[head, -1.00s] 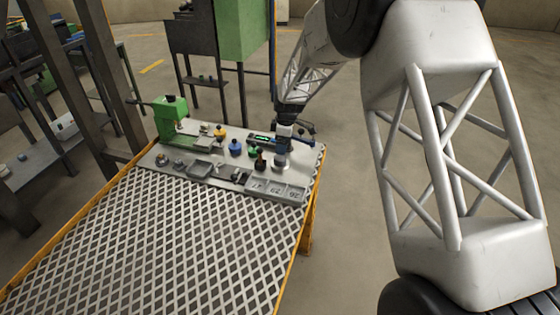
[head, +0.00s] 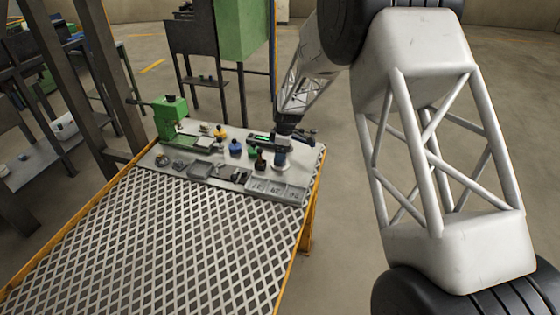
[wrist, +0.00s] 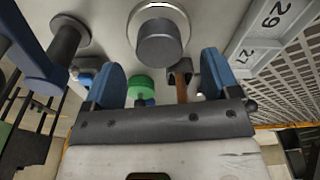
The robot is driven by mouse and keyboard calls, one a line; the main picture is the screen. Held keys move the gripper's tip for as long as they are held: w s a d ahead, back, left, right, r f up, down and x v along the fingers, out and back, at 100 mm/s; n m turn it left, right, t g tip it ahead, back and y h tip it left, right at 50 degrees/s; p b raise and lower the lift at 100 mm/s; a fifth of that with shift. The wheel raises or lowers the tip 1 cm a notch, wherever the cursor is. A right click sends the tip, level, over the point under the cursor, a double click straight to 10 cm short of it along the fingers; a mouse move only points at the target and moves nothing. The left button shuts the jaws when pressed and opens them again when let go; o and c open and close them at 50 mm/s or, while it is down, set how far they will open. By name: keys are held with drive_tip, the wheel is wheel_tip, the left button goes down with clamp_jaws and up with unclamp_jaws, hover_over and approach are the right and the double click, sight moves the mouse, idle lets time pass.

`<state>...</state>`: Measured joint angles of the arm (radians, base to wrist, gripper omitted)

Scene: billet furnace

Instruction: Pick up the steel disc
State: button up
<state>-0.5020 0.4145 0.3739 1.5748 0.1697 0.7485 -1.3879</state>
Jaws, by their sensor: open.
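A round steel piece, which I take as the steel disc (wrist: 160,44), shows in the wrist view at top centre. It has a dark grey cylindrical body over a wider pale ring. My gripper (wrist: 160,62) has its two blue fingers apart, one on each side below the steel piece in the picture. Nothing is held between them. In the head view my gripper (head: 282,152) is low over the right back part of the bench and hides the spot beneath it.
The bench (head: 150,240) has a diamond-mesh top, clear in front. A green machine (head: 169,118) stands at its back left. A blue piece (head: 235,146), a yellow piece (head: 220,133) and small parts crowd the back plate. Numbered trays (head: 276,188) lie at right.

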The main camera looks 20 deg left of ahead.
drive_tip(key=shift+a+f, duration=0.2)
drive_tip(key=shift+f, duration=1.65)
drive_tip(key=c, duration=1.4)
drive_tip(key=shift+r, duration=0.15)
drive_tip(key=shift+r, duration=0.75)
wheel_tip(320, 180, up, 2)
drive_tip(key=shift+r, duration=0.1)
drive_tip(key=s+d, duration=0.2)
drive_tip(key=s, duration=0.2)
drive_tip(key=s+d, duration=0.3)
drive_tip(key=s, duration=0.2)
drive_tip(key=s+d+r, duration=0.1)
drive_tip(key=s+d, duration=0.2)
drive_tip(key=s, duration=0.2)
